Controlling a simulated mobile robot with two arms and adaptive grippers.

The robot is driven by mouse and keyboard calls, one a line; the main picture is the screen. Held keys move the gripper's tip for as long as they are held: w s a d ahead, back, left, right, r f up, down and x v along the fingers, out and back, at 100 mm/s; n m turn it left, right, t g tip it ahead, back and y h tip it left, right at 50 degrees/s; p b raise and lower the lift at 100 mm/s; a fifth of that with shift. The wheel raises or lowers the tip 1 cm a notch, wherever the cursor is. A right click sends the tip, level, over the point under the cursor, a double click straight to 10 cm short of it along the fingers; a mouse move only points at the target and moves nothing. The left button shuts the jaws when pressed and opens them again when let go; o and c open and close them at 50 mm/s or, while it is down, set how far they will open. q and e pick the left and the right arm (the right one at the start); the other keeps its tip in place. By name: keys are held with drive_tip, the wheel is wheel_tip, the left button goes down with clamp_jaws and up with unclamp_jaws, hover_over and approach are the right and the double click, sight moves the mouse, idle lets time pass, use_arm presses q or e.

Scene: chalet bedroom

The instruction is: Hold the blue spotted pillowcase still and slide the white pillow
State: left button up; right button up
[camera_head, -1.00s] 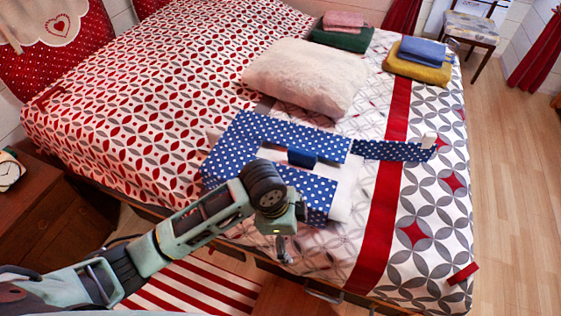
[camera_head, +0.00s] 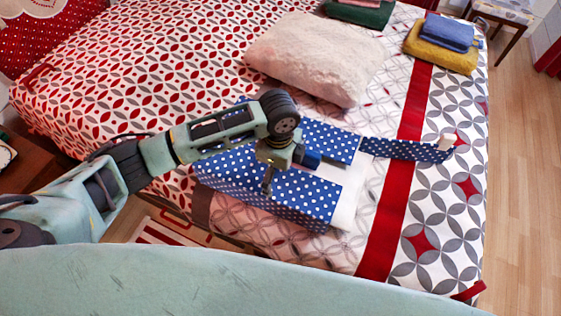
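The white pillow (camera_head: 315,60) lies puffed and flat on the bed, behind the pillowcase and apart from it. The blue spotted pillowcase (camera_head: 300,200) lies on the bed with a white lining edge (camera_head: 348,195) at its right side. A blue spotted strip (camera_head: 395,149) with a small white end runs right from it. My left gripper (camera_head: 267,188) points down over the pillowcase; whether its fingers touch the cloth or are shut is unclear. My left arm hides part of the pillowcase's far left. My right gripper is out of view.
Folded blue and yellow cloths (camera_head: 440,48) lie at the bed's far right, and a green cloth (camera_head: 360,12) at the far edge. A chair (camera_head: 500,14) stands beyond. The patterned bedspread (camera_head: 150,70) is clear left of the pillow.

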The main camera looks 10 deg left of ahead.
sight(279, 181)
use_arm(q)
drive_tip(key=shift+f, duration=3.2)
drive_tip(key=c, duration=0.9)
